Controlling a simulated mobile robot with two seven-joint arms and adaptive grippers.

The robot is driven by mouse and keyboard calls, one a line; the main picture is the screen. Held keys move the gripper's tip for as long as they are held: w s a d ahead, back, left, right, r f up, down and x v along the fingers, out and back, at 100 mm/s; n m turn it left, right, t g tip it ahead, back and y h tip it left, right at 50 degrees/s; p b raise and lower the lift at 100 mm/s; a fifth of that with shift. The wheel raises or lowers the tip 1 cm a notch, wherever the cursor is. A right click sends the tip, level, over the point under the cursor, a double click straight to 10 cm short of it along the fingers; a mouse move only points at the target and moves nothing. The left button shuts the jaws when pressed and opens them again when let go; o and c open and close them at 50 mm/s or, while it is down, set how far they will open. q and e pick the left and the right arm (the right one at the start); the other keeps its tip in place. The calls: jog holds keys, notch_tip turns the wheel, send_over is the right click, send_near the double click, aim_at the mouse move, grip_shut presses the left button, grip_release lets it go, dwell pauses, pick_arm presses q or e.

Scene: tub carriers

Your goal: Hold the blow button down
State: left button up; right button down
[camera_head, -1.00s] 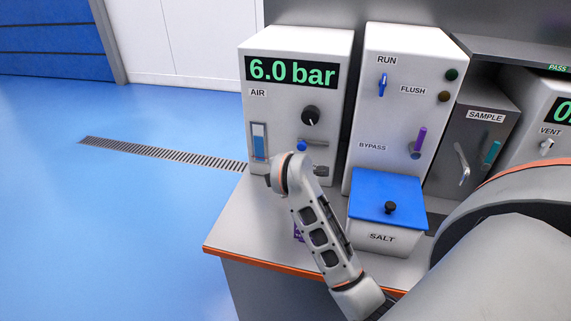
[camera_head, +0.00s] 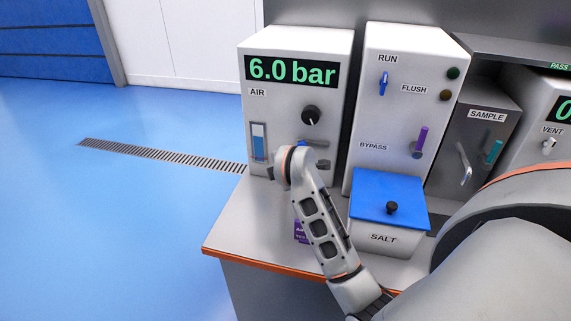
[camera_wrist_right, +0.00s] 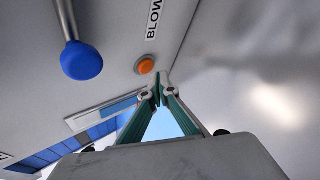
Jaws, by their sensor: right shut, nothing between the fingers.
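The blow button is a round orange button (camera_wrist_right: 146,66) beside the BLOW label (camera_wrist_right: 154,20) in the right wrist view. My right gripper (camera_wrist_right: 157,88) is shut and empty. Its tips are just below and to the right of the button in that picture, seemingly a little apart from it; I cannot judge the depth gap. In the head view the AIR unit (camera_head: 262,110) reads 6.0 bar, and my right wrist hides its lower front, including the button. My left gripper is not in view.
A blue-tipped lever (camera_wrist_right: 82,60) sticks out left of the button. In the head view, a SALT box with a blue lid (camera_head: 375,190) stands right of my forearm, before the RUN/FLUSH unit (camera_head: 395,115). The counter's left part (camera_head: 240,220) is clear.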

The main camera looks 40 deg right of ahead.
dwell(0.8)
jog(key=shift+w+d, duration=0.3)
jog(key=shift+w+d+b, duration=0.25)
jog(key=shift+d+b, duration=0.2)
jog(key=shift+b, duration=0.05)
dwell(1.9)
jog(key=shift+a, duration=0.1)
jog(key=shift+s+a, duration=0.55)
jog(key=shift+a, duration=0.1)
jog(key=shift+s+a, duration=1.65)
jog(key=shift+a, duration=0.3)
